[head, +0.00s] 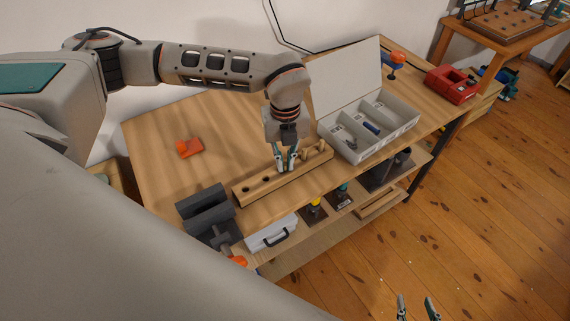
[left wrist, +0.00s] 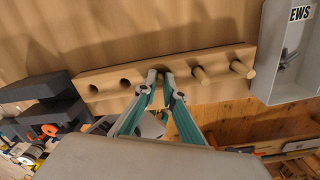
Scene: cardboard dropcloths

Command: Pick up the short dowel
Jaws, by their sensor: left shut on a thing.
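A long wooden block (head: 246,195) lies near the front edge of the workbench; it also shows in the left wrist view (left wrist: 107,102). Its two left holes are empty. Two pale dowels stand in it to the right, a middle one (left wrist: 201,74) and an end one (left wrist: 242,69). My left gripper (head: 286,168) is over the block's middle, shut on a short dowel (left wrist: 159,71) left of those two. The fingers hide most of this dowel, and I cannot tell whether it still sits in its hole. My right gripper (head: 418,309) is open and empty at the bottom, over the floor.
An open compartment box (head: 395,138) with a raised lid stands right of the block. An orange piece (head: 189,148) lies behind on bare bench. A red case (head: 452,84) is at the far right.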

